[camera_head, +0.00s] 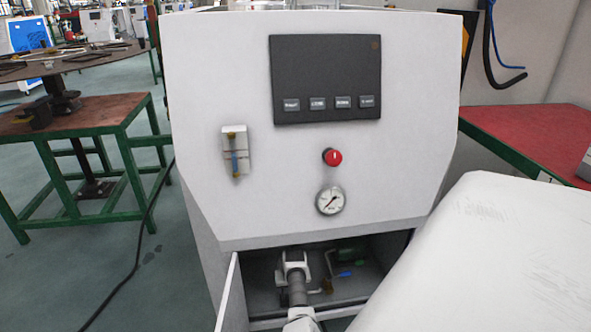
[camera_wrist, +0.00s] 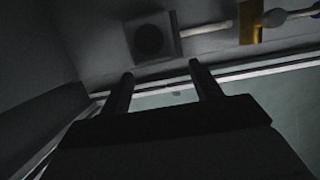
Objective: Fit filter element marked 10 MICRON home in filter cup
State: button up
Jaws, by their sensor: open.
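In the wrist view, the two dark fingers of my gripper (camera_wrist: 160,83) stand apart, with nothing seen between them. Beyond them is a pale square block (camera_wrist: 150,38) with a dark round opening or recess. It cannot be told whether this is part of the filter. In the head view, a white block (camera_head: 294,258) with a grey cylindrical part below it shows in the low opening of the cabinet (camera_head: 210,110).
A pipe with a brass-coloured fitting (camera_wrist: 250,22) runs right of the square block. The dim compartment also holds a small blue part (camera_head: 345,274). The front panel carries a gauge (camera_head: 330,200) and red button (camera_head: 332,157). A green-framed table (camera_head: 85,115) stands left.

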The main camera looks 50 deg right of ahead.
jog(key=s+a+p, duration=0.5)
jog(key=s+p, duration=0.1)
jog(key=p, duration=0.4)
dwell(0.6)
